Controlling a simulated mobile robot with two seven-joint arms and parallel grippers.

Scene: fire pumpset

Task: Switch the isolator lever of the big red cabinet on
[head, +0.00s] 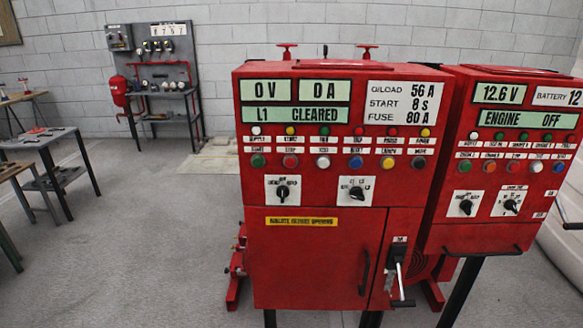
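The big red cabinet (268,290) stands at the centre right of the head view. Its displays read "0 V", "0 A" and "L1 CLEARED". The isolator lever (399,271) is on the narrow panel at its lower right, below a small label too small to read. Neither of my grippers is in view.
A second red cabinet (430,235), with displays "12.6 V" and "ENGINE OFF", stands close on the right. A grey workbench (45,138) and a gauge stand (160,60) are at the left and back left. The grey floor (120,240) left of the big cabinet is clear.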

